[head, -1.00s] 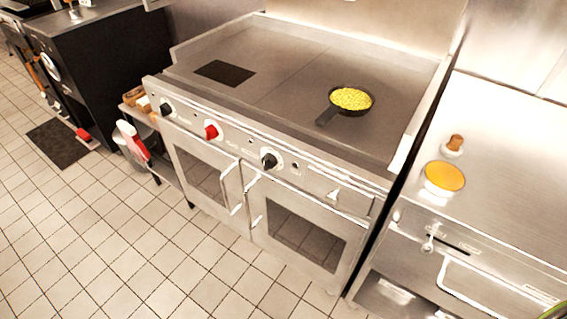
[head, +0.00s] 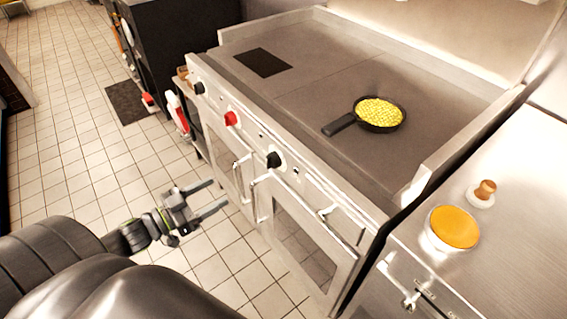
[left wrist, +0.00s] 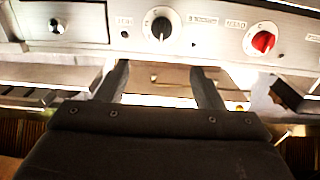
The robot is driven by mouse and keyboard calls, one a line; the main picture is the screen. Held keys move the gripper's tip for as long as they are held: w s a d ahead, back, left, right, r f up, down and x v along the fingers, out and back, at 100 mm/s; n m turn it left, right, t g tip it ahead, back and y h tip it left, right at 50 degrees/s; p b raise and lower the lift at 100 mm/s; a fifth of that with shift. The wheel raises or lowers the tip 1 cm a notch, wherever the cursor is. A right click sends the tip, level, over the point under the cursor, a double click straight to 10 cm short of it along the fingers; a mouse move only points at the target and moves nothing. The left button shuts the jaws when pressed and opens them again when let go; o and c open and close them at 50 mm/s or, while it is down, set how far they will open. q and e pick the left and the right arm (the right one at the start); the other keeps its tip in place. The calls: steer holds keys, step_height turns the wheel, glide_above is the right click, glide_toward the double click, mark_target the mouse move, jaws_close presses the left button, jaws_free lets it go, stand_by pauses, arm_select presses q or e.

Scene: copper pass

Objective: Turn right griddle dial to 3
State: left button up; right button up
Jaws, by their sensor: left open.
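The griddle's front panel carries a black dial at its far left (head: 199,88), a red dial (head: 231,118) and a black right dial (head: 274,159). My left gripper (head: 221,192) is open and empty, in front of the oven doors and apart from the panel, left of and lower than the right dial in the head view. In the left wrist view, a black dial (left wrist: 161,28) and the red dial (left wrist: 263,42) show beyond the open fingers, with small markings around them too blurred to read. My right gripper is out of view.
A black pan of yellow food (head: 379,113) sits on the griddle top (head: 320,75). Door handles (head: 262,183) stick out below the dials. A counter at right holds an orange-topped round container (head: 454,228).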

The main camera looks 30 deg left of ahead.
mark_target(267, 163)
arm_select(q)
steer(key=p+x, duration=0.2)
steer(key=x, duration=1.4)
steer(key=shift+w, duration=0.45)
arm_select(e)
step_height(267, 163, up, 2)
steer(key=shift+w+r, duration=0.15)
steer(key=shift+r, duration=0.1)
arm_select(q)
steer(key=c, duration=1)
steer(key=shift+o, duration=0.2)
steer(key=shift+p, duration=0.3)
